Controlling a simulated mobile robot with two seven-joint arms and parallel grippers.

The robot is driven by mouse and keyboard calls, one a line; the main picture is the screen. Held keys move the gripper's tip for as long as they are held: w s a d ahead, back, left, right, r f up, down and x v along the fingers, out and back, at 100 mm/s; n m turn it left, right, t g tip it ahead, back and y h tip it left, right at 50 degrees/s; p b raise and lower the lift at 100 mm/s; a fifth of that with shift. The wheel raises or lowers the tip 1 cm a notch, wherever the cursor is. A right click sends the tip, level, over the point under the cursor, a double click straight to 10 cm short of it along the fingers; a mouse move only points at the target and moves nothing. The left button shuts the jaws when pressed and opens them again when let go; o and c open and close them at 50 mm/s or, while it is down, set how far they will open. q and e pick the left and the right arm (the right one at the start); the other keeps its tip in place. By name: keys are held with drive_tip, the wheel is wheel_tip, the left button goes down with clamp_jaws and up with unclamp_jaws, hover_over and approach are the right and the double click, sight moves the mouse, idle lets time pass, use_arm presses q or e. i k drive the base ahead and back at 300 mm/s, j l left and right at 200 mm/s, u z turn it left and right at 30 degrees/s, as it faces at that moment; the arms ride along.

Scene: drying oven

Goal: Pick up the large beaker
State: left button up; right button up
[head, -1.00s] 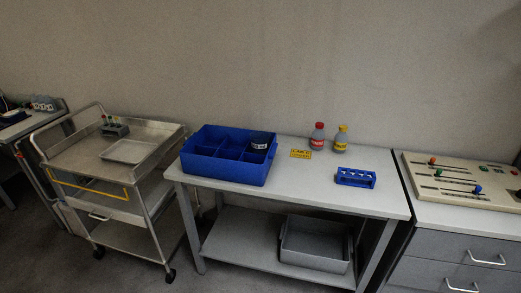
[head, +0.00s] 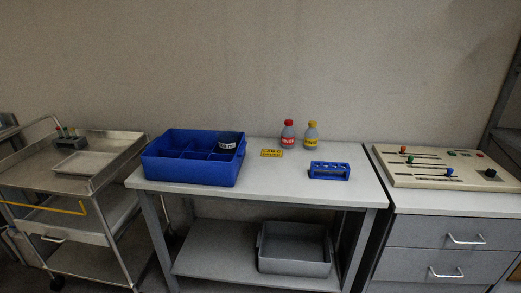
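I see no large beaker that I can make out in the head view. A blue divided crate (head: 190,172) stands on the left part of the white table (head: 275,186). A small dark round item with a pale label (head: 227,145) sits in its back right compartment; I cannot tell what it is. A blue rack (head: 329,171) with several holes stands on the table's right part. Neither of my grippers is in view.
A red-capped bottle (head: 288,134), a yellow-capped bottle (head: 311,135) and a yellow sign (head: 271,153) stand behind. A grey bin (head: 294,265) is on the lower shelf. A steel cart (head: 110,157) stands left, a control panel (head: 441,169) on drawers right.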

sight(228, 140)
drive_tip(key=i+j+z, duration=0.1)
drive_tip(key=z, duration=0.3)
drive_tip(key=j+z, duration=0.3)
drive_tip(key=z, duration=0.15)
drive_tip(key=j+z, duration=0.2)
drive_tip(key=z, duration=0.2)
drive_tip(key=j+z, duration=0.25)
drive_tip(key=z, duration=0.15)
drive_tip(key=i, duration=0.05)
